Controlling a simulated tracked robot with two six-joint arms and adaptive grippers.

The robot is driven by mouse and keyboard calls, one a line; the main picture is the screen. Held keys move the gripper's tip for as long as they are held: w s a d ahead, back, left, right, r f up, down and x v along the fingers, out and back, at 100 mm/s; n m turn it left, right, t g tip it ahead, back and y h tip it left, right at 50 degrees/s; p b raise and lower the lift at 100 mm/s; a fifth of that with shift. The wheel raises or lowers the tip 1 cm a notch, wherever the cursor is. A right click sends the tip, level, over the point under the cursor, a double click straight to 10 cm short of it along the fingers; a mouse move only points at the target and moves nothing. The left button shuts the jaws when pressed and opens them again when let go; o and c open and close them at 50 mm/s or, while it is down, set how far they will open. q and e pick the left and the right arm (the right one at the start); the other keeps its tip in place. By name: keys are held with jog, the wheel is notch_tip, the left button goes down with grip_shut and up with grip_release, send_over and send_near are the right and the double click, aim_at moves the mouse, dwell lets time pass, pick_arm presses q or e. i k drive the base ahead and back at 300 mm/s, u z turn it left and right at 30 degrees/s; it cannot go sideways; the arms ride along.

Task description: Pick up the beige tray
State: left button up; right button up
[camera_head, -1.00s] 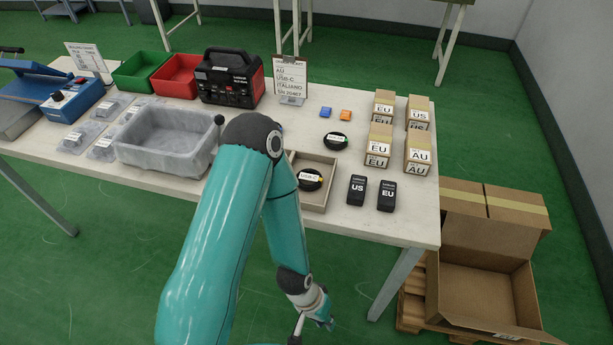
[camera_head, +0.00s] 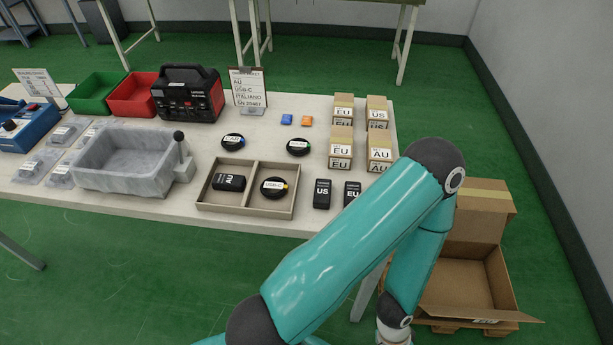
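The beige tray (camera_head: 244,211) sits flat near the front edge of the table. It has two compartments split by a divider. The left one holds a black charger block (camera_head: 228,182). The right one holds a coiled black cable (camera_head: 274,187) with a USB-C label. The whole tray is visible, with nothing of mine touching it. One of my teal arms crosses the lower right of the picture and bends down past the table's front edge. Its wrist is cut off at the bottom edge, so its fingers are out of view. The other gripper is not in view.
A grey bin (camera_head: 130,165) stands left of the tray. Black US (camera_head: 321,194) and EU (camera_head: 352,193) blocks lie to its right. Coiled cables (camera_head: 233,142) and several small boxes (camera_head: 342,148) are behind. An open carton (camera_head: 465,285) is on the floor at right.

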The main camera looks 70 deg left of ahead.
aim_at(251, 202)
jog(key=z, duration=0.3)
jog(key=k, duration=2.35)
jog(key=u, duration=0.85)
jog(key=i, duration=1.05)
